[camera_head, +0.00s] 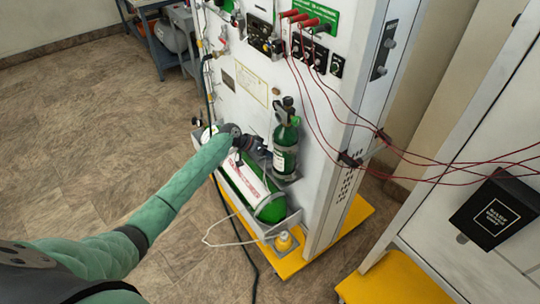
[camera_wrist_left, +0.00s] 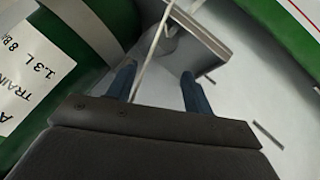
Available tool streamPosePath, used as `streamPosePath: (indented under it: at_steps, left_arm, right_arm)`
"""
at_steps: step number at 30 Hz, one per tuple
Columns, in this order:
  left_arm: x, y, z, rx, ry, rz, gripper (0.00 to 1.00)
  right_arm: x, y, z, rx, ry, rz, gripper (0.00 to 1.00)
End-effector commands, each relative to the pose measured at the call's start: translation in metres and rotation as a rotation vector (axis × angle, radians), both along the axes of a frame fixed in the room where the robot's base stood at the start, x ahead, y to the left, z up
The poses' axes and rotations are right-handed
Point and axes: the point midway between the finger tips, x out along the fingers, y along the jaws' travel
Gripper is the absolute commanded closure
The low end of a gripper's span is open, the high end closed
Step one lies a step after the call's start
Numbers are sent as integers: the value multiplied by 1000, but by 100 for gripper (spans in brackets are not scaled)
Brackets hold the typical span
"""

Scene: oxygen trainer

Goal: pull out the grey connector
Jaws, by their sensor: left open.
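I cannot single out a grey connector for sure in either view. My left gripper (camera_head: 262,150) reaches in from the left, beside the small green bottle (camera_head: 285,148) and above the large green and white cylinder (camera_head: 240,182). In the left wrist view, my left gripper (camera_wrist_left: 158,88) has its two blue fingers apart. A thin pale tube (camera_wrist_left: 150,50) runs between or behind them, and a grey bracket (camera_wrist_left: 210,38) lies beyond. My right gripper is out of view.
The white trainer panel (camera_head: 240,88) stands on a yellow base (camera_head: 345,225). Red cables (camera_head: 420,165) stretch right to a white cabinet (camera_head: 480,160) with a black box (camera_head: 495,210). A yellow-topped fitting (camera_head: 283,241) sits low.

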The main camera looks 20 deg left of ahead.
Motion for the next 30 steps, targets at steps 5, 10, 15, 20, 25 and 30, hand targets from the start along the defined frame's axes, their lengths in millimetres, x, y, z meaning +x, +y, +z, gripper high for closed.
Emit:
streamPosePath:
  at_steps: [5, 10, 15, 20, 25, 30]
  left_arm:
    - [-8, 20, 12, 4, -3, 0, 48]
    - [-15, 37, 29, 2, -3, 1, 48]
    - [-20, 49, 41, 2, -2, 0, 48]
    - [-22, 54, 48, 1, -2, 2, 48]
    - [-22, 54, 49, 1, -2, 0, 48]
    - [-22, 54, 49, 1, -2, 0, 48]
  right_arm:
    - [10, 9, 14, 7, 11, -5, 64]
    - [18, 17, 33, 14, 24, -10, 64]
    - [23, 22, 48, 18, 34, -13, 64]
    - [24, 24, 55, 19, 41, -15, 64]
    - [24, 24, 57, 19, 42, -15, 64]
    - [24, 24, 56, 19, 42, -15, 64]
